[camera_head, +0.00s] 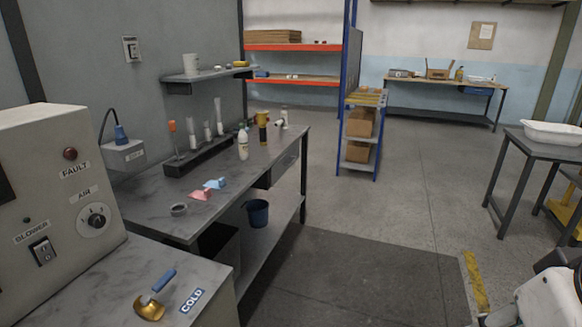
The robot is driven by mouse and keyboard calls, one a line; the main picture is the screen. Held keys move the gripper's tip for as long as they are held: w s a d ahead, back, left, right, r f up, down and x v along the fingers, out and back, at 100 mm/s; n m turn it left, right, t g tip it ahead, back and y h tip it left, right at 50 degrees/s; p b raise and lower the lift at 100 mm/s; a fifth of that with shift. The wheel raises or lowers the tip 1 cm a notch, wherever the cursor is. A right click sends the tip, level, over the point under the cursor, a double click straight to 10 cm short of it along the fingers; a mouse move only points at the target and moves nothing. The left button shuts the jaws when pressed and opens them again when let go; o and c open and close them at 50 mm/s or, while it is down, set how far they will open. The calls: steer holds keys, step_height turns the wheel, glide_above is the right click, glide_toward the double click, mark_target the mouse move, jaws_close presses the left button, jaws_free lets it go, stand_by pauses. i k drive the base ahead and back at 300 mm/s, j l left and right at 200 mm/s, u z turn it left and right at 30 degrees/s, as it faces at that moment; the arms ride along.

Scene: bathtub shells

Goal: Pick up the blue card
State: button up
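A small light blue piece (215,183), which looks like the blue card, lies on the grey workbench (150,215) against the left wall. A similar pink piece (200,194) lies just in front of it, to the left. Both are small and their exact shape is hard to tell. A white and black part of my own arm shows at the lower right corner, far from the bench. My gripper's fingers are not in view.
A grey ring (179,210) lies near the pink piece. Behind stand a white bottle (243,143) and a dark rack (200,157). A control box (60,200) and a gold scoop (150,308) are in front left. The floor (350,270) right of the bench is clear.

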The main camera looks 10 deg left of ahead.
mark_target(214, 181)
steer(key=i+u, duration=0.1)
steer(key=i, duration=0.5)
steer(key=i+l+u, duration=0.1)
steer(key=i, duration=0.45)
steer(key=i+l+u, duration=0.1)
steer(key=i, duration=0.5)
steer(key=i+l+u, duration=0.15)
steer(key=i+u, duration=0.2)
steer(key=i+l+u, duration=0.25)
steer(key=u, duration=0.15)
steer(key=i+l+u, duration=0.35)
steer(key=i+l, duration=0.05)
